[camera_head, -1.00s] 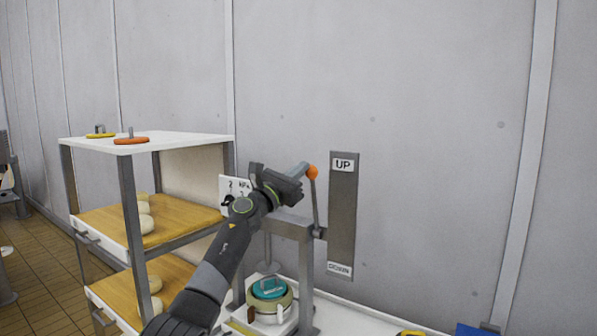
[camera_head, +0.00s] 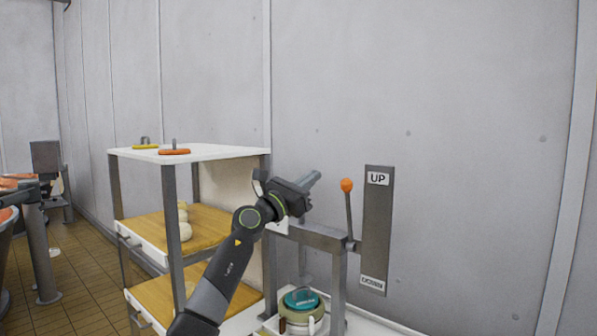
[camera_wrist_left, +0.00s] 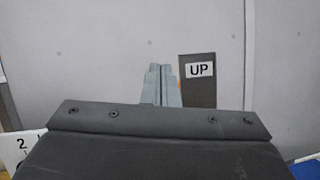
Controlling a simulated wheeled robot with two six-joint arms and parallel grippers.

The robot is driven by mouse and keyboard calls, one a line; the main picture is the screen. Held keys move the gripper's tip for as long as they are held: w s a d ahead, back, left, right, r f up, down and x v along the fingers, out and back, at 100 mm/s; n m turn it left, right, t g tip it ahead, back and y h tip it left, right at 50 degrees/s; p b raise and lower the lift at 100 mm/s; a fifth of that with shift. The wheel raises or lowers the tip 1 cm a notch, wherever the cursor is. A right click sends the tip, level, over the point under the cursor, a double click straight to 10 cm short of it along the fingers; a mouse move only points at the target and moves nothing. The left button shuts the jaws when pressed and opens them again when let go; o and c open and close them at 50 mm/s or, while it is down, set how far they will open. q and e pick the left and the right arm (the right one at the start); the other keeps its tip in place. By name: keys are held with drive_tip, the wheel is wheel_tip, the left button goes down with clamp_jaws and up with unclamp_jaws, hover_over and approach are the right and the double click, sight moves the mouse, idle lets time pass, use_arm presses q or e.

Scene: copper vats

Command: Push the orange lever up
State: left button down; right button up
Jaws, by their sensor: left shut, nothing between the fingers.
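The orange lever has a round orange knob (camera_head: 346,185) on a thin grey rod that stands nearly upright, its knob near the UP end of a dark vertical plate (camera_head: 377,225). The plate bears an UP label at its top and a DOWN label at its bottom. My left gripper (camera_head: 314,179) is shut and empty, just left of the knob, with a visible gap between them. In the left wrist view the shut fingers (camera_wrist_left: 162,84) point at the wall beside the UP label (camera_wrist_left: 200,69); only a sliver of orange shows behind them. My right gripper is not in view.
A shelf rack (camera_head: 205,151) with round pale cheeses stands at the left. A teal-topped round device (camera_head: 302,299) sits below the lever on a white surface. A grey metal frame (camera_head: 318,238) carries the lever. The wall behind is bare.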

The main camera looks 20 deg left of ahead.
use_arm(q)
drive_tip(key=s+r, duration=0.1)
drive_tip(key=s+a+r, duration=0.1)
drive_tip(key=s+r, duration=0.1)
drive_tip(key=shift+s+a+b, duration=0.3)
drive_tip(key=shift+s+a, duration=0.05)
drive_tip(key=shift+s, duration=0.05)
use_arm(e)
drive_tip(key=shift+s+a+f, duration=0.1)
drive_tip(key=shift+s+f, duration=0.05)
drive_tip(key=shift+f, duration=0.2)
use_arm(q)
drive_tip(key=shift+s, duration=0.1)
